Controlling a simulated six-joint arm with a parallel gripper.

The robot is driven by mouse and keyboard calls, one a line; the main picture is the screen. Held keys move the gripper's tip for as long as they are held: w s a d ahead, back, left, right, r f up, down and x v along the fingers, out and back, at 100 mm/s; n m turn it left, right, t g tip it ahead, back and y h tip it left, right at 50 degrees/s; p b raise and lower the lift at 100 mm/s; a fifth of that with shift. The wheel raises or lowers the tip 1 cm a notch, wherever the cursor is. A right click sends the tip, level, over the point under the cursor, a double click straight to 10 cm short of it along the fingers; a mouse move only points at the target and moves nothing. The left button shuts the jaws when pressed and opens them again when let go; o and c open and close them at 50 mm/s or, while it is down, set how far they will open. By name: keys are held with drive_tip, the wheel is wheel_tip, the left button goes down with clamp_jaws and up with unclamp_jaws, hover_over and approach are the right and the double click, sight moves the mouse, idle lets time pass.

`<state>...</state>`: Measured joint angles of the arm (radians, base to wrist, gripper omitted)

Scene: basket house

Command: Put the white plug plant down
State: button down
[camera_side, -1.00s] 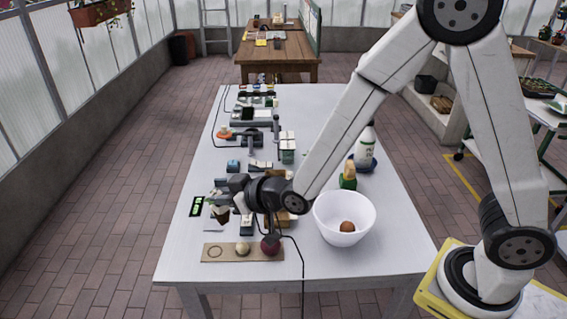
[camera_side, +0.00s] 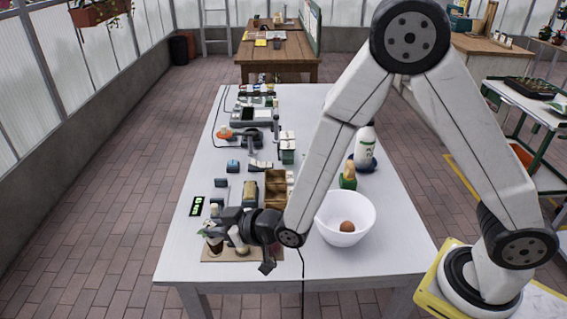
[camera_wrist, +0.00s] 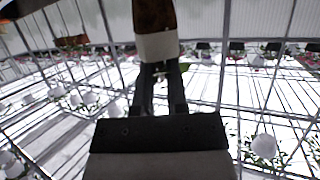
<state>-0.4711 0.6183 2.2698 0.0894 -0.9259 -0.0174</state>
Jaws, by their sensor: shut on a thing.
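My gripper (camera_side: 222,233) is shut on the white plug plant (camera_side: 213,244), low over the left end of a tan board (camera_side: 210,255) at the table's front. Small green and white leaves show above the jaws. In the wrist view my gripper (camera_wrist: 162,90) has its dark fingers against the plug plant (camera_wrist: 157,45), which shows a white band and a brown part. The gripper and wrist hide most of the board and the ring mark at its left end. I cannot tell whether the plant touches the board.
A white bowl (camera_side: 344,222) with a brown ball (camera_side: 347,227) stands to the right. Behind the gripper are a wooden box (camera_side: 277,186) and a black display with green digits (camera_side: 196,206). A bottle (camera_side: 365,145) stands farther back.

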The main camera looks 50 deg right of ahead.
drive_tip(key=s+d+f+x, duration=0.1)
drive_tip(key=f+x, duration=0.2)
drive_tip(key=x, duration=1.3)
drive_tip(key=shift+f, duration=0.1)
drive_tip(key=shift+w+a+f, duration=0.1)
drive_tip(key=shift+f, duration=0.8)
drive_tip(key=shift+w+a+f, duration=0.1)
drive_tip(key=shift+f, duration=0.8)
drive_tip(key=shift+f, duration=0.1)
drive_tip(key=c, duration=0.7)
unclamp_jaws()
drive_tip(key=shift+o, duration=0.2)
drive_tip(key=shift+s+d, duration=0.1)
